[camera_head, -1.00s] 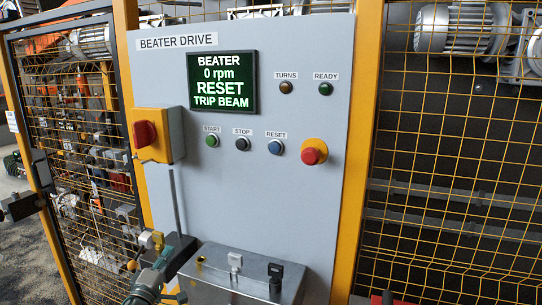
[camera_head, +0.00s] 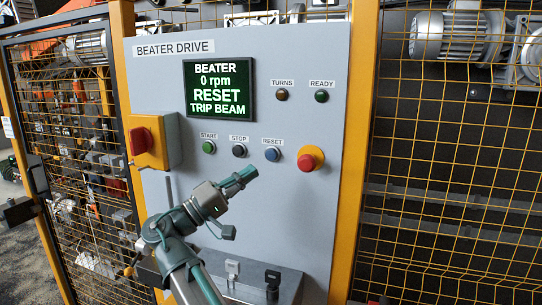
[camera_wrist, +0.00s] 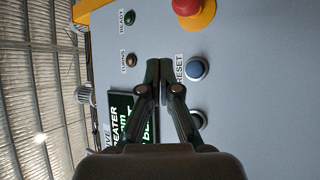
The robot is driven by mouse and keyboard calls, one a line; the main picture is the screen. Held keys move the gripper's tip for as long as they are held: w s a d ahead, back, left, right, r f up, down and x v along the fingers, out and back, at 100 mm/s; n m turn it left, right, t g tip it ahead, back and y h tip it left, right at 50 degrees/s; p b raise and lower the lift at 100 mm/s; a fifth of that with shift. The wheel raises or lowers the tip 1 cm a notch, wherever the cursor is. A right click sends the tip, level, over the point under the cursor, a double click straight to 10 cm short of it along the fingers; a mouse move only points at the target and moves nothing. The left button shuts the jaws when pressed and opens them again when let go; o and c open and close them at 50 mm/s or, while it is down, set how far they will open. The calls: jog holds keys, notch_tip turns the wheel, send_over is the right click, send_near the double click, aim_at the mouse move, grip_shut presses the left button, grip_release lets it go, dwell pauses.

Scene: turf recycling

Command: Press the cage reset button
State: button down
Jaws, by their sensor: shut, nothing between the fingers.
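The blue RESET button (camera_head: 272,154) is on the grey BEATER DRIVE panel (camera_head: 310,206), between the black STOP button (camera_head: 239,151) and the red emergency stop (camera_head: 308,160). The display (camera_head: 219,89) reads BEATER 0 rpm RESET TRIP BEAM. My gripper (camera_head: 248,174) is shut and empty, below and left of the blue button, apart from it in the picture. In the wrist view the shut fingertips (camera_wrist: 159,66) appear beside the RESET label, with the blue button (camera_wrist: 196,69) to their right. The gap to the panel is hard to judge.
A green START button (camera_head: 208,147) and a red rotary switch on a yellow box (camera_head: 152,141) are at the panel's left. TURNS (camera_head: 282,95) and READY (camera_head: 321,96) lamps are above. A metal box (camera_head: 290,277) with connectors stands below. Yellow mesh fencing (camera_head: 455,170) flanks the panel.

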aim_at(271, 155)
jog(key=shift+s+d+r, duration=0.15)
jog(key=shift+d+r, duration=0.15)
jog(key=shift+d, duration=0.05)
jog(key=shift+w+d, duration=0.5)
jog(key=shift+w, duration=0.9)
jog(key=shift+w+d, duration=0.45)
jog(key=shift+w, duration=0.9)
jog(key=shift+w+d, duration=0.5)
jog(key=shift+w, duration=0.9)
jog(key=shift+w, duration=0.1)
jog(key=shift+w+d+b, duration=0.15)
jog(key=shift+w+b, duration=0.15)
jog(key=shift+b, duration=0.05)
